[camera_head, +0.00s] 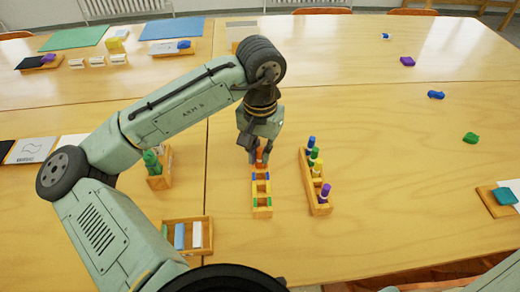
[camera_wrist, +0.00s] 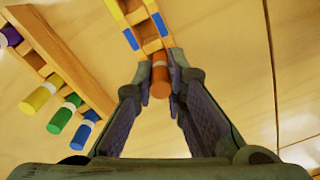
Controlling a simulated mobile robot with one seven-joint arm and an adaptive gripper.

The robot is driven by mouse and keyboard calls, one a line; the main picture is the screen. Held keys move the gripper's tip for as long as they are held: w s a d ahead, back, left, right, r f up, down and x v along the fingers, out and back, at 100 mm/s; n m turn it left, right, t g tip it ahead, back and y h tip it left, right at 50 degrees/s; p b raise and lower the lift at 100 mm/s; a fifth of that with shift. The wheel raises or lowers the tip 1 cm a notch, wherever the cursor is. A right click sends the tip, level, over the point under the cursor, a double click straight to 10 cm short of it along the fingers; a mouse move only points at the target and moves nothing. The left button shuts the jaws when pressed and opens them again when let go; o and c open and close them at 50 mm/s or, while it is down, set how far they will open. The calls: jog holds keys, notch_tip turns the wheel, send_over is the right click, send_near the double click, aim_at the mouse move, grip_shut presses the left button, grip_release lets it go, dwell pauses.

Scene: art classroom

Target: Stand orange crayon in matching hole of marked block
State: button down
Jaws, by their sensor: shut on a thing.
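The orange crayon (camera_wrist: 160,80) is between my gripper's fingers, with a pale band near one end. It also shows as a small orange patch in the head view (camera_head: 261,155). My gripper (camera_wrist: 162,92) is shut on it, over the far end of the marked block. The marked block (camera_head: 262,212) is a narrow wooden block with blue, yellow and green marks beside its openings. In the wrist view the block (camera_wrist: 152,46) ends right at the crayon. The fingers and crayon cover that end, so I cannot tell whether the crayon is inside a hole.
A wooden rack (camera_head: 323,208) with blue, green, yellow and purple crayons stands close to the right of the block. To the left are a holder with green things (camera_head: 166,180) and a tray of chalk-like bars (camera_head: 208,220). The table between rack and right-hand pieces is clear.

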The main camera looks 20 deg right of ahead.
dwell(0.3)
jog(key=c, duration=1.5)
grip_release()
jog(key=shift+c, duration=0.2)
jog(key=shift+o, duration=0.3)
jog(key=shift+o, duration=0.9)
jog(key=shift+r+p, duration=2.75)
jog(key=shift+r, duration=0.2)
